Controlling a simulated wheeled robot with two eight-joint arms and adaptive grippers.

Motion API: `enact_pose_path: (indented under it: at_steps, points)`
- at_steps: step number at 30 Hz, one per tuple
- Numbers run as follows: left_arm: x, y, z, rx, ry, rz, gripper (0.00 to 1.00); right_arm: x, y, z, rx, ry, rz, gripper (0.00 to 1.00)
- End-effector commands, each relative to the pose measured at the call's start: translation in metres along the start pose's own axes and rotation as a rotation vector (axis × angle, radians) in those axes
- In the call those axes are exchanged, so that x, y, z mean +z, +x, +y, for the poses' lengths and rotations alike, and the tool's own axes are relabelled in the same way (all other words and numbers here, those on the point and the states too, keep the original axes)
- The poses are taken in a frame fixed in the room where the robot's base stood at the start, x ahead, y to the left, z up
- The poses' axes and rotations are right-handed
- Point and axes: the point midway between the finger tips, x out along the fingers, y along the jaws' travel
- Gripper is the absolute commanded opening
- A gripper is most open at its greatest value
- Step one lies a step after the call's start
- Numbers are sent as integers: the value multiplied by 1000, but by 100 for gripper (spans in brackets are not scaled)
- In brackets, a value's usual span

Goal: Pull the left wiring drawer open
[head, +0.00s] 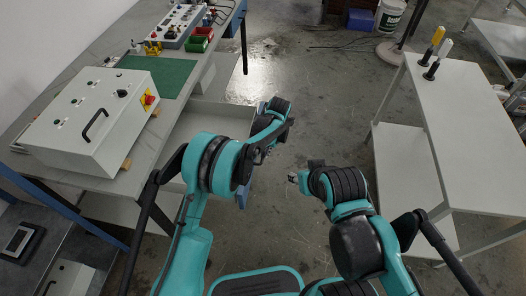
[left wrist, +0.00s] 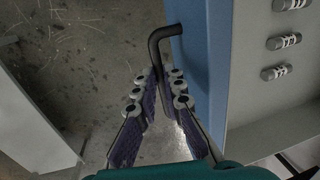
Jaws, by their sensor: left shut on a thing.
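The left wiring drawer (head: 208,118) extends from under the workbench at the left of the head view, with its pale inside showing. Its blue front (left wrist: 205,65) fills the middle right of the left wrist view. A bent black handle (left wrist: 165,35) stands off that front. My left gripper (left wrist: 162,85) is shut on the handle, its purple-padded fingers on either side of the bar. In the head view my left arm hides the handle and much of the drawer front. My right gripper (head: 293,178) is in free space right of the drawer; its finger opening is too small to make out.
A white control box (head: 85,120) and a green mat (head: 158,74) lie on the workbench (head: 62,72) above the drawer. Grey cylindrical parts (left wrist: 283,41) show beyond the blue front. A white table (head: 470,130) stands at right. The floor between is clear.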

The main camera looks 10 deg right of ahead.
Motion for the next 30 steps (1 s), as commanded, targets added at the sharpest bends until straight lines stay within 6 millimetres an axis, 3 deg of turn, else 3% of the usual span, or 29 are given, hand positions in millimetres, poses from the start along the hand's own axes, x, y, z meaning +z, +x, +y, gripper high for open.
enact_pose_path:
  at_steps: [2,3,5,17,30]
  points:
    - [0,0,0,0,0,0,0,0,0,0,0,0,0,40]
    - [0,0,0,1,0,0,20,0,0,0,0,0,0,40]
    - [0,0,0,0,0,0,31,0,0,0,0,0,0,40]
    - [0,-9,0,0,0,0,31,0,0,0,0,0,0,40]
    - [0,-96,0,0,0,0,31,0,0,0,0,0,0,40]
